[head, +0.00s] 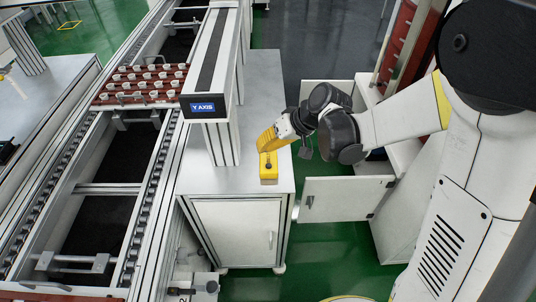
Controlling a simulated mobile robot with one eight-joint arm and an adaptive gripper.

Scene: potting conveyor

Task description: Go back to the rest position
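My gripper (272,149) is at the end of my arm, which reaches in from the right. It is above the front right corner of the grey-topped cabinet (245,92). Its yellow parts point down and left. A small yellow block-like thing (268,172) is right below it at the cabinet top. I cannot tell whether this is a separate object or whether the gripper touches it. The fingertips are too small and covered to show their opening.
A conveyor (160,165) with a red tray (104,99) of white cups runs along the left. A beam marked "Y AXIS" (207,107) stands left of my gripper. An open cabinet door (340,203) juts out below my arm. Green floor (330,262) is free in front.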

